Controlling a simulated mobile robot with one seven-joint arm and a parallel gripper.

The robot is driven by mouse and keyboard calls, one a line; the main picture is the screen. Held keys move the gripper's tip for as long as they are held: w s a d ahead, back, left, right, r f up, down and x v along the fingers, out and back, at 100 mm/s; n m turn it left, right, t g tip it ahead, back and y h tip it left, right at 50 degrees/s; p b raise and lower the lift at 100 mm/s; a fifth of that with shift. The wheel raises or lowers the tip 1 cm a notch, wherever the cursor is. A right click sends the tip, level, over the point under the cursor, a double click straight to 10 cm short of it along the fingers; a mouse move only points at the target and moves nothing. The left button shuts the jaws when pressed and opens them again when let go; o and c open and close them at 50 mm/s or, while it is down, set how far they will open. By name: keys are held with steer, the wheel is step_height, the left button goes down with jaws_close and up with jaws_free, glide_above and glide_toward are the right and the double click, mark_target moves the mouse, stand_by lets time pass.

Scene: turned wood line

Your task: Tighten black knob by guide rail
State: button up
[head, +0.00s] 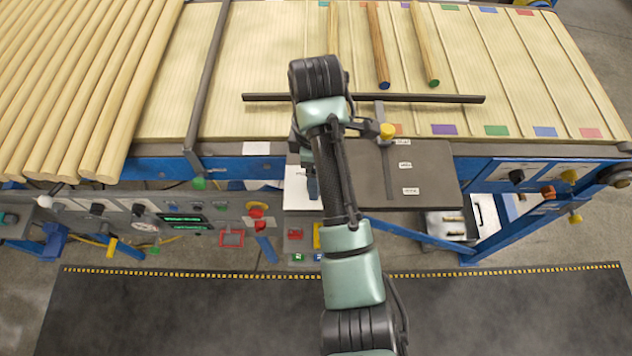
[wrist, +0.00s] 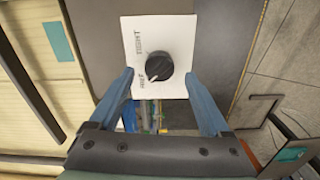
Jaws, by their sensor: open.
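In the wrist view a round black knob (wrist: 159,67) with a short white pointer mark sits on a white plate (wrist: 178,30). The pointer faces the lower left, towards the lower of two printed labels, which are too blurred to read surely. My gripper (wrist: 159,74) is open, its blue fingers on the left and right of the knob with gaps showing. Contact is not visible. In the head view my arm hides the knob and part of the white plate (head: 297,188). The dark guide rail (head: 420,98) lies behind my arm across the slatted bed.
A yellow knob (head: 387,131) stands on a bracket right of my arm, above a dark plate (head: 435,170) with small labels. Control panels (head: 140,225) line the front left. Wooden rods (head: 90,80) lie at the left; several shorter ones lie at the back.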

steer(key=shift+f+p, duration=0.5)
steer(key=shift+f, duration=0.8)
jaws_close()
